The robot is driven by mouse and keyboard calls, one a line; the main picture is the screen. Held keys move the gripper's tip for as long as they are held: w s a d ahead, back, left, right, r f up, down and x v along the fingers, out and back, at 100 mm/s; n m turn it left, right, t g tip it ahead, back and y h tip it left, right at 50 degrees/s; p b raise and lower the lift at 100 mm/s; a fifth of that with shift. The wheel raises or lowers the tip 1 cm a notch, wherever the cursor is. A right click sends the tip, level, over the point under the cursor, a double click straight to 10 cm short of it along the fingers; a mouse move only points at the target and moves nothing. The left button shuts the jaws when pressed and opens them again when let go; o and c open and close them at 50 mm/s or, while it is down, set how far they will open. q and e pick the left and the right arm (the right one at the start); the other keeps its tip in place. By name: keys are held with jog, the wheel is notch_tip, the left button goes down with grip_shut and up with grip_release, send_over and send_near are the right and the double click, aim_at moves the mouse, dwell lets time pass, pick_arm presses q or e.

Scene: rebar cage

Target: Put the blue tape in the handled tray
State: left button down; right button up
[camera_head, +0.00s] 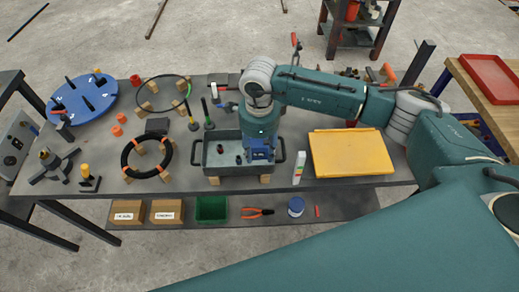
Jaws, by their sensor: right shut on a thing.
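The handled tray (228,171) is a grey open box with a dark loop handle at each end, standing on small wooden blocks at the middle of the bench. My right gripper (262,154) points down over the right part of the tray. It is shut on a blue thing (261,146), which looks like the blue tape. The arm hides part of it, and I cannot tell whether it touches the tray floor. A few small dark pieces lie in the tray. My left gripper is not in view.
A black ring (146,156) on wooden blocks is at left. A blue disc (83,98) is at far left. The lower shelf holds a green bin (212,209) and a blue-and-white round item (296,206).

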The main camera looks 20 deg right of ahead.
aim_at(260, 145)
jog(key=o, duration=1.4)
jog(key=shift+c, duration=0.2)
jog(key=shift+r, duration=0.1)
jog(key=shift+r+p, duration=0.6)
jog(key=shift+p, duration=0.2)
jog(key=shift+w+r, duration=0.1)
jog(key=shift+r, duration=0.25)
notch_tip(260, 145, up, 10)
jog(key=b, duration=0.3)
jog(key=shift+b, duration=0.35)
jog(key=shift+r, duration=0.6)
